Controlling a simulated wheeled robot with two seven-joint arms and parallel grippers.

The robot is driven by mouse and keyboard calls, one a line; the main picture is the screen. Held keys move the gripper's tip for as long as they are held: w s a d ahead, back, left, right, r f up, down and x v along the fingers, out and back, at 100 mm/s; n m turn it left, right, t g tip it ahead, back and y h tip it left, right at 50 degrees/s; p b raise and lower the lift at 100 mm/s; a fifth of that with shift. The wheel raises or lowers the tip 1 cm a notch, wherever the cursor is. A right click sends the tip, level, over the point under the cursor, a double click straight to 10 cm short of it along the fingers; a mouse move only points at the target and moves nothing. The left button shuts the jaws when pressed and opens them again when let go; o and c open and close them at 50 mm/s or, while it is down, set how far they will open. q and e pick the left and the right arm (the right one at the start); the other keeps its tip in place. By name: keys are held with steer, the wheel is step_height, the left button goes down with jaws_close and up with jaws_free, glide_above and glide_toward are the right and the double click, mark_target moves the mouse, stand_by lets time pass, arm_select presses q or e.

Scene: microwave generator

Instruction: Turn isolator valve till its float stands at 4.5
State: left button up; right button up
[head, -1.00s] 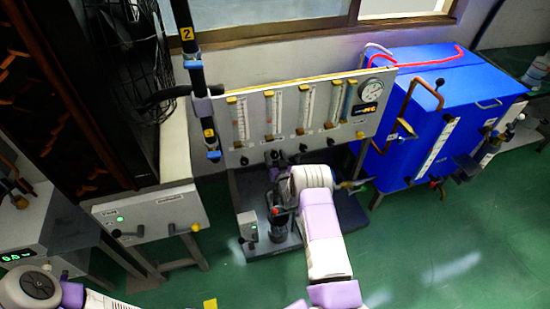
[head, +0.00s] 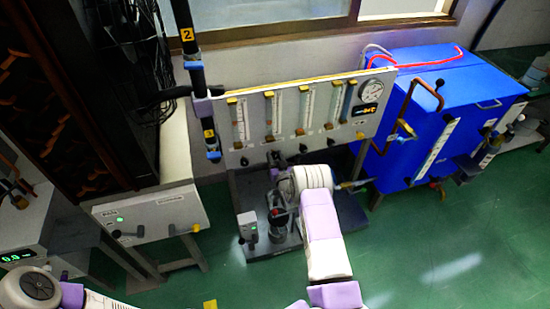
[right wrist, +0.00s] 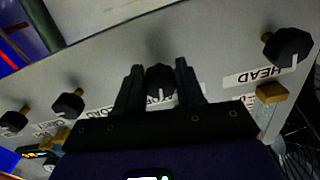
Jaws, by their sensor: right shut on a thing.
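The grey flowmeter panel (head: 345,112) stands before the wall with several upright tubes and a row of dark knobs below. In the right wrist view, my right gripper (right wrist: 159,82) is shut on a black knob (right wrist: 160,76), one finger on each side. Its label is upside down and partly covered by the fingers, so I cannot read it fully. It sits beside the knob (right wrist: 287,45) labelled HEAD. In the head view, my right gripper (head: 276,160) is at the panel's lower edge, below the second tube (head: 271,115). The float height is too small to read. My left gripper is out of view.
Further knobs (right wrist: 68,103) line the panel on the other side. A round gauge (head: 371,91) is at its upper right. A blue tank (head: 405,150) with copper pipes stands to the right, a grey box (head: 150,220) to the left. Green floor is free in front.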

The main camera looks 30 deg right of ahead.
steer(key=shift+s+f, duration=0.1)
steer(key=shift+f, duration=0.2)
stand_by(0.4)
steer(key=o, duration=0.8)
steer(key=shift+c, duration=0.2)
steer(key=shift+o, duration=1.1)
steer(key=shift+r, duration=0.15)
steer(key=p+v, duration=0.2)
steer(key=v, duration=0.5)
steer(key=shift+s+a+p, duration=0.1)
steer(key=shift+s+p, duration=0.15)
steer(key=shift+p, duration=0.05)
